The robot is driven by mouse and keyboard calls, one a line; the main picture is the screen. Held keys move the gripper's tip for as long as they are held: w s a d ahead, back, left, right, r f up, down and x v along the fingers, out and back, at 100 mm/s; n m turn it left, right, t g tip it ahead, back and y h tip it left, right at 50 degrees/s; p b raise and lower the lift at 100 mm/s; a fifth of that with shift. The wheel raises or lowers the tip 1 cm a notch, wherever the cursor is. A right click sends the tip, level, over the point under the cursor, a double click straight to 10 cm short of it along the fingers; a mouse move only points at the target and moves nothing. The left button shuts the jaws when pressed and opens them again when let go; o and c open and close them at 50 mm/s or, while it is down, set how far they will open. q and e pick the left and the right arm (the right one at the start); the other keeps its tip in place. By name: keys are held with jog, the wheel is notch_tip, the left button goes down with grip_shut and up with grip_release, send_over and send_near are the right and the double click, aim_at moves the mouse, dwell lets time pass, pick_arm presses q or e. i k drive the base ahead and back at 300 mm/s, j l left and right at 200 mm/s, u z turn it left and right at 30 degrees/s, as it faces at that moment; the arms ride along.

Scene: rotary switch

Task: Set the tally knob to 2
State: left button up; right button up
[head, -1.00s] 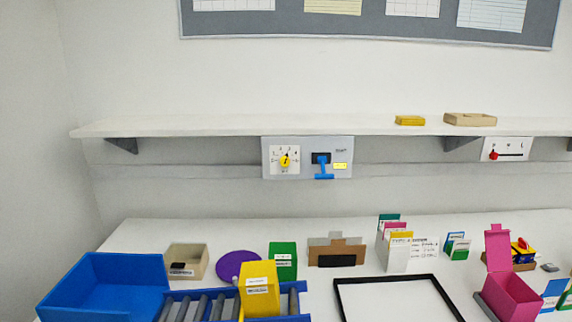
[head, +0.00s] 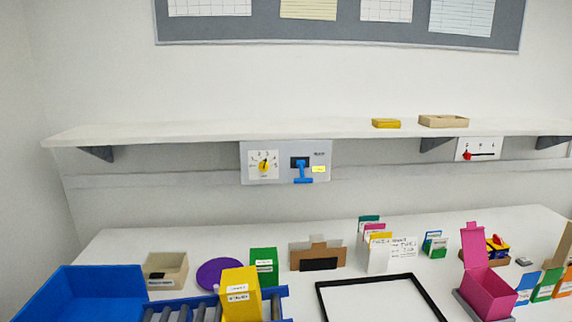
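The tally knob is a small yellow rotary knob (head: 263,166) on a white dial plate at the left of a grey panel (head: 286,177). The panel hangs on the wall just under the shelf. Marks ring the knob, but they are too small to read surely, and I cannot tell which one the pointer faces. A blue lever (head: 302,171) sits on the same panel, right of the knob. Neither of my grippers shows in the head view.
A long white shelf (head: 250,132) runs above the panel. Below, the white table holds a blue bin (head: 70,296), a roller tray with a yellow box (head: 240,293), a green box (head: 263,268), a black frame and a pink box (head: 488,290). A red slider (head: 467,155) is at right.

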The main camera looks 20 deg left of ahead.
aim_at(263, 166)
jog(key=i+l, duration=0.3)
jog(key=i+u, duration=0.1)
jog(key=u, duration=0.25)
jog(key=l+u, duration=0.1)
jog(key=u, duration=0.25)
jog(key=i+l+u, duration=0.1)
jog(key=u, duration=0.25)
